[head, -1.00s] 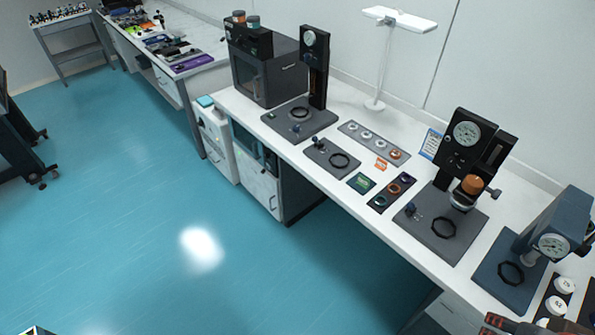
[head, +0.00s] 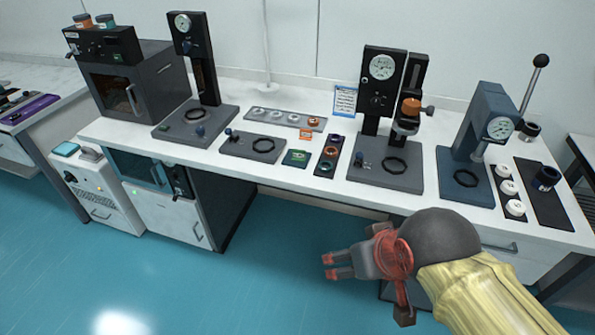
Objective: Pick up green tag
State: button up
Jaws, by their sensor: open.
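A small flat green tag (head: 297,158) lies on the white bench near its front edge, between a dark plate with a black ring and a dark strip of colored rings. My gripper (head: 328,267) has red fingertips and points left. It is open and empty, in front of the bench and below its top, to the lower right of the green tag and well apart from it.
A small orange tag (head: 306,134) lies behind the green one. The ring strip (head: 331,156) is close on its right, the ring plate (head: 254,147) on its left. Gauge presses (head: 381,120) stand to the right. The blue floor (head: 230,290) at lower left is clear.

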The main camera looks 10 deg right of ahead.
aim_at(299, 155)
jog(key=i+j+z, duration=0.1)
jog(key=j+z, duration=0.15)
jog(key=z, duration=0.25)
jog(key=j+z, duration=0.3)
jog(key=z, duration=0.15)
jog(key=j+z, duration=0.3)
jog(key=z, duration=0.2)
